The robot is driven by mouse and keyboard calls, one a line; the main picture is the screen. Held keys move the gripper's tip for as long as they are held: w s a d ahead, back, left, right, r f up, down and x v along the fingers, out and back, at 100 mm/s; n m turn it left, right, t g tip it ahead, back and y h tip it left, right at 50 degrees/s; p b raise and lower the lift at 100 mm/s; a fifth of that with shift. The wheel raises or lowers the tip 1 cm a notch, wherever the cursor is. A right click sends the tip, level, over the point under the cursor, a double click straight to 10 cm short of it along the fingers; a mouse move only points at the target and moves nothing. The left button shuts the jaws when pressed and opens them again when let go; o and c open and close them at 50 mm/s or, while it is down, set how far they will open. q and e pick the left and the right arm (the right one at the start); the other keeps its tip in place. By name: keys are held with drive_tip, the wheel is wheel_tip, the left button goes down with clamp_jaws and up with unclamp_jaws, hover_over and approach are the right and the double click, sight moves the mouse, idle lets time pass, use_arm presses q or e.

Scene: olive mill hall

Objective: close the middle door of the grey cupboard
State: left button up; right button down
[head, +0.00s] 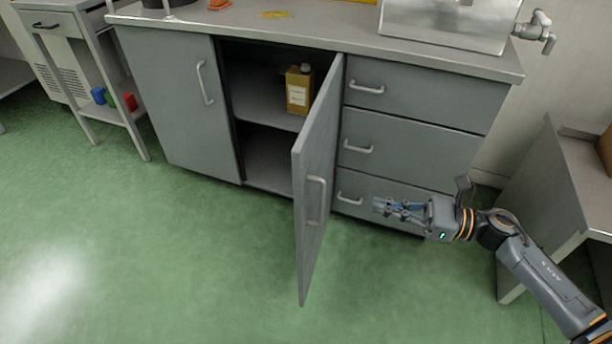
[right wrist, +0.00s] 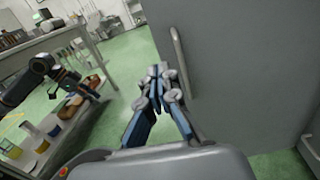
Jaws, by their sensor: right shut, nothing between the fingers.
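The grey cupboard (head: 188,100) stands against the wall. Its middle door (head: 309,245) is wide open, swung out toward me, with its hinge side by the drawers. The door's bar handle (head: 323,200) is on the face turned to the right. My right gripper (head: 378,206) is shut and empty, right of the door and in front of the lowest drawer. In the right wrist view the door (right wrist: 245,75) fills the right side, and its handle (right wrist: 181,62) is close beside the fingertips (right wrist: 158,72). A dark arm end, seemingly my left gripper (right wrist: 68,80), shows at left; its fingers are unclear.
The left door (head: 180,110) and the drawers (head: 410,150) are shut. A grey table (head: 550,185) stands at the right. Green floor (head: 180,250) is clear left of the open door.

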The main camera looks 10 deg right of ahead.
approach(304, 190)
drive_tip(key=x, duration=0.6)
drive_tip(key=shift+s+a+r+p, duration=0.1)
drive_tip(key=shift+r+p, duration=0.2)
drive_tip(key=shift+r, duration=0.05)
use_arm(q)
drive_tip(key=shift+f, duration=1.25)
use_arm(e)
drive_tip(key=shift+a, duration=0.4)
